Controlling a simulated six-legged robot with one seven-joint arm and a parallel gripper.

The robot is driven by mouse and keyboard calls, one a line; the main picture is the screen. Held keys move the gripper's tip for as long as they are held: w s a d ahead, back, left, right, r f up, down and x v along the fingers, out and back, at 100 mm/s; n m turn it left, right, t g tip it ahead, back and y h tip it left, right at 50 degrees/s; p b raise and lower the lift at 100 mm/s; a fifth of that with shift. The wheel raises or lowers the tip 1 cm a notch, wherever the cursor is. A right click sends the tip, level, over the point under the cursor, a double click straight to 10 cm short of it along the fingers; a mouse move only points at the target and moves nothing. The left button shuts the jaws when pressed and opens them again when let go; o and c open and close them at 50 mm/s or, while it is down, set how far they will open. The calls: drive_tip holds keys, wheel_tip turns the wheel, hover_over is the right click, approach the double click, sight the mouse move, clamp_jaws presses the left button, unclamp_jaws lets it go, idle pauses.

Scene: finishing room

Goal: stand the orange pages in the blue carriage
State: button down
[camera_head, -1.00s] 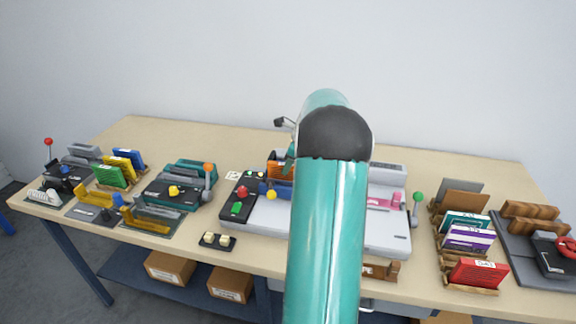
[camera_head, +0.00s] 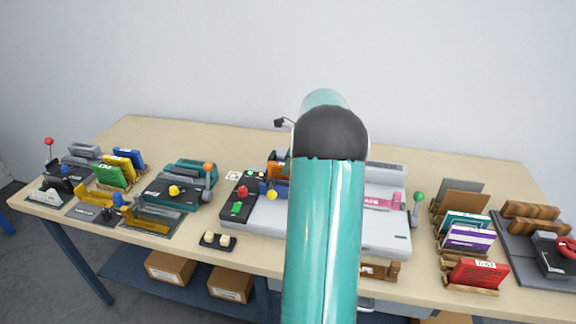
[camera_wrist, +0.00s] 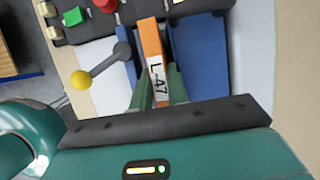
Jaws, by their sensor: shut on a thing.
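The orange pages (camera_wrist: 151,45), a thin block with a white label reading "L-47", stand between the jaws of my gripper (camera_wrist: 160,82) in the wrist view. The green fingers are shut on their near end. The blue carriage (camera_wrist: 200,50) shows as a wide blue plate on the right and a narrower blue strip on the left, with the pages between them. I cannot tell whether the pages touch its bottom. In the head view the orange pages (camera_head: 276,158) rise just behind the blue carriage (camera_head: 275,188); my arm hides the gripper.
A grey lever with a yellow knob (camera_wrist: 81,80) stands close left of the carriage. Beyond is a black panel with a red button (camera_wrist: 105,5) and green switch (camera_wrist: 73,17). Booklets in wooden racks (camera_head: 470,272) stand right; a teal machine (camera_head: 180,185) stands left.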

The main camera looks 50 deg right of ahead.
drive_tip(key=shift+f, duration=0.45)
drive_tip(key=c, duration=1.6)
unclamp_jaws()
drive_tip(key=shift+c, duration=0.2)
drive_tip(key=shift+r, duration=0.1)
drive_tip(key=shift+v, duration=5.4)
drive_tip(key=shift+a, duration=0.1)
